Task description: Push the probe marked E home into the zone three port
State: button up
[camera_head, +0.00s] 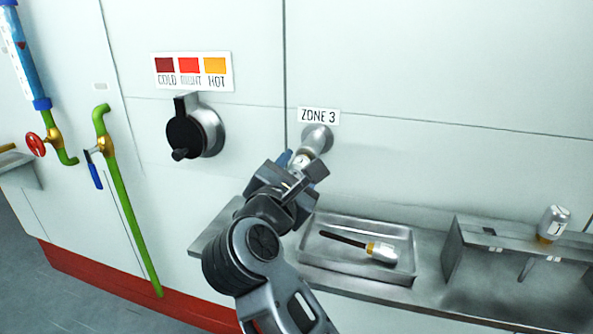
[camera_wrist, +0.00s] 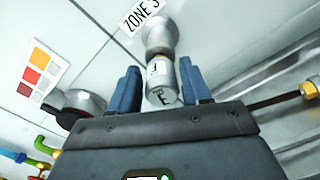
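The silver probe marked E (camera_wrist: 164,84) is in line with the round zone three port (camera_wrist: 158,36), its lettered end towards my gripper. Its rod and collar are not visible. I cannot tell whether a small part of it still stands off the port's rim. The port (camera_head: 317,137) sits under the ZONE 3 sign in the head view, with the probe (camera_head: 303,158) just below it. The two blue fingers of my gripper (camera_wrist: 160,85) stand on either side of the probe. I cannot tell whether they touch it.
Below the port, a metal tray (camera_head: 312,258) holds another probe (camera_head: 380,251) with a dark rod. A rack (camera_head: 465,238) at the right has a silver-headed probe (camera_head: 553,223). A black knob (camera_head: 187,137) juts from the wall left of the port, with green pipes further left.

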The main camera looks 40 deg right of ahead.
jog(key=shift+o, duration=1.4)
jog(key=b+v, duration=0.1)
jog(key=v, duration=0.7)
jog(key=shift+d, duration=0.1)
jog(key=s+d+n+t+h+p, duration=0.1)
jog(key=s+d+n+t, duration=0.3)
jog(key=s+n+t, duration=0.95)
jog(key=s+a+f+m+g+y, duration=0.2)
jog(key=s+m, duration=0.5)
jog(key=m, duration=0.4)
jog(key=s+a+f+m+g+y+p, duration=0.1)
jog(key=s+a+f+m+g+y, duration=0.1)
jog(key=s+f+m+g+y, duration=0.2)
jog(key=s+a+f+m+g+y+p, duration=0.1)
jog(key=s+f+m+y, duration=0.6)
jog(key=m, duration=1)
jog(key=s+a+g+y, duration=0.1)
jog(key=s+g+y, duration=0.1)
jog(key=s, duration=0.1)
jog(key=shift+s+a+f+m+y, duration=0.2)
jog(key=shift+s+a+m+y, duration=0.05)
jog(key=shift+s+m+y, duration=0.1)
